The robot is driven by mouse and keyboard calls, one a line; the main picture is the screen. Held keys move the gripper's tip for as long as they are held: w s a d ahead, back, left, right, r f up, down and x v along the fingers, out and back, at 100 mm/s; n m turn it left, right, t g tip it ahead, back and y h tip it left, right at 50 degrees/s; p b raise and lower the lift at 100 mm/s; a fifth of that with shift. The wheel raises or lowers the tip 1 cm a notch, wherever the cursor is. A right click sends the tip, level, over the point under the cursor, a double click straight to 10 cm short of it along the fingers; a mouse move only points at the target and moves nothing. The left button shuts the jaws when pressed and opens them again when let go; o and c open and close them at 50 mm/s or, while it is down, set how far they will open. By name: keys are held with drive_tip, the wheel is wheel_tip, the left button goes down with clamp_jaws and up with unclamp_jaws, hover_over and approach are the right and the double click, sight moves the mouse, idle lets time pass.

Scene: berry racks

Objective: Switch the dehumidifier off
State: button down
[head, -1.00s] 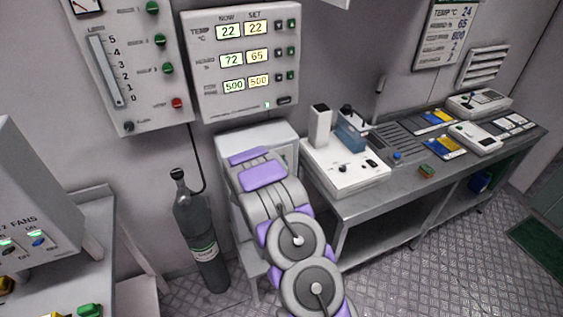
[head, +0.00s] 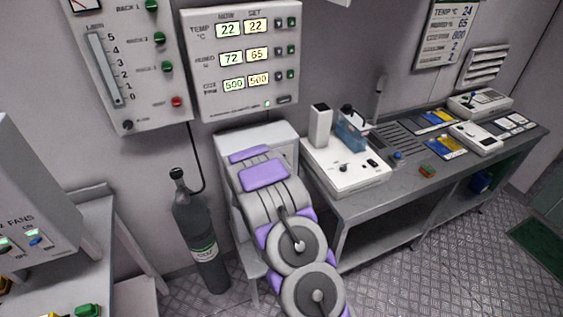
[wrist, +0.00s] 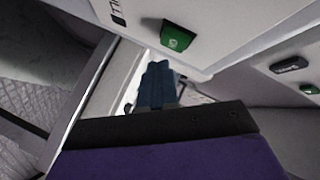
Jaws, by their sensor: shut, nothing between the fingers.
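A white box-shaped unit (head: 257,137) stands against the wall below the display panel. It may be the dehumidifier, but no label on it is readable, and my arm covers most of its front. In the wrist view, a white face with a green rocker switch (wrist: 179,38) shows at the top, with part of a dark marking to its left. I cannot tell whether this face belongs to that unit. My gripper (wrist: 160,75) is shut and empty, its blue-grey fingers below the green switch in the picture and apparently apart from it. My arm hides the gripper in the head view.
A display panel (head: 207,102) with green buttons hangs above. A dark gas cylinder (head: 201,235) stands left of my arm. A bench with instruments (head: 400,185) stands right. The wrist view also shows a dark button (wrist: 288,65) on another pale surface.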

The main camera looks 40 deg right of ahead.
drive_tip(key=s+b, duration=0.1)
drive_tip(key=s, duration=0.1)
drive_tip(key=s+a+b, duration=0.1)
drive_tip(key=s, duration=0.1)
drive_tip(key=shift+s, duration=0.25)
drive_tip(key=shift+a, duration=0.1)
idle(0.3)
drive_tip(key=w+a+r+n+y, duration=0.1)
drive_tip(key=a+r+n+y, duration=0.25)
drive_tip(key=a, duration=0.45)
drive_tip(key=w+a+r+n+y, duration=0.1)
drive_tip(key=a+r+n+y, duration=0.3)
drive_tip(key=a, duration=0.5)
drive_tip(key=s+a+r+n+g+y, duration=0.1)
drive_tip(key=s+a+r+n+y, duration=0.1)
drive_tip(key=s+a+n, duration=0.3)
drive_tip(key=s+a+r+g+y, duration=0.1)
drive_tip(key=s+a+r+y, duration=0.2)
drive_tip(key=a, duration=0.4)
drive_tip(key=s+a+r+n+g, duration=0.2)
drive_tip(key=s+n, duration=0.1)
drive_tip(key=s, duration=0.8)
drive_tip(key=s+a+r+n+g, duration=0.2)
drive_tip(key=s+n+g, duration=0.1)
drive_tip(key=s, duration=0.9)
drive_tip(key=s+a+r+n+g, duration=0.2)
drive_tip(key=s+n+g, duration=0.1)
drive_tip(key=s, duration=0.8)
drive_tip(key=shift+s+n, duration=0.25)
drive_tip(key=shift+n, duration=0.6)
